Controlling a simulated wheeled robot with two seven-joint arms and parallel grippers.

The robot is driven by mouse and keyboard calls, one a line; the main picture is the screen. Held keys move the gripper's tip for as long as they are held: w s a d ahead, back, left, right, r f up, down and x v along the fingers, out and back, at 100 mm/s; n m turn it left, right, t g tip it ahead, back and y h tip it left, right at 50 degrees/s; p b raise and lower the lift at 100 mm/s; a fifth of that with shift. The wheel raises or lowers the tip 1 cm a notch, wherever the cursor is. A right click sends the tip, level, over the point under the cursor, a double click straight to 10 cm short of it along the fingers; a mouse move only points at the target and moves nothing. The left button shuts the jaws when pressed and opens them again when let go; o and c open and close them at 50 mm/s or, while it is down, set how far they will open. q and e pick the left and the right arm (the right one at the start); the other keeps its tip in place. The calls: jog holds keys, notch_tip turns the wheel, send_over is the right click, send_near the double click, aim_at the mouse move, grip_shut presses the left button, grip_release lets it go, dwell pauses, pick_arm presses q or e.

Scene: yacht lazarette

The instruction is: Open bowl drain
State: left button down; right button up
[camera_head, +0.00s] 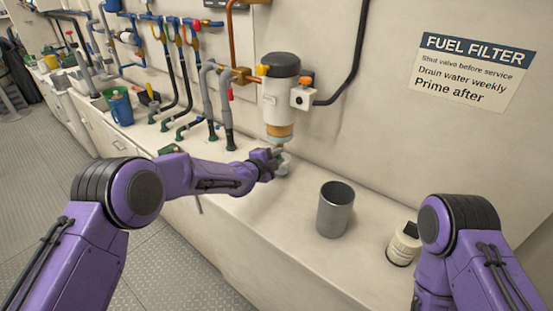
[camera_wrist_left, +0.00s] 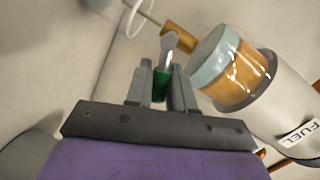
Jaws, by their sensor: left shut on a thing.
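The fuel filter (camera_head: 282,98) hangs on the wall, with a white body, black cap and amber clear bowl at its foot. In the left wrist view the amber bowl (camera_wrist_left: 245,75) is at the right, with the brass drain fitting (camera_wrist_left: 178,37) at its end. A silver lever (camera_wrist_left: 168,45) with a green grip (camera_wrist_left: 161,85) lies by the brass. My left gripper (camera_head: 274,157) is below the bowl and shut on the green grip, which shows between the fingers (camera_wrist_left: 163,88). In the head view the gripper hides the drain. My right gripper is out of frame.
A grey metal cup (camera_head: 335,210) and a white container (camera_head: 403,245) stand on the counter (camera_head: 285,225). Pipes (camera_head: 226,115) and a blue jug (camera_head: 121,109) are at the left.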

pick_arm(q)
jog(key=shift+w+a+r+n, duration=0.15)
jog(key=shift+r+n, duration=0.25)
jog(key=shift+n, duration=0.4)
jog(key=shift+a+r+n+g+h, duration=0.1)
jog(key=shift+n+g+h, duration=0.3)
jog(key=shift+n, duration=0.1)
jog(key=c, duration=1.1)
grip_release()
jog(key=shift+r, duration=0.15)
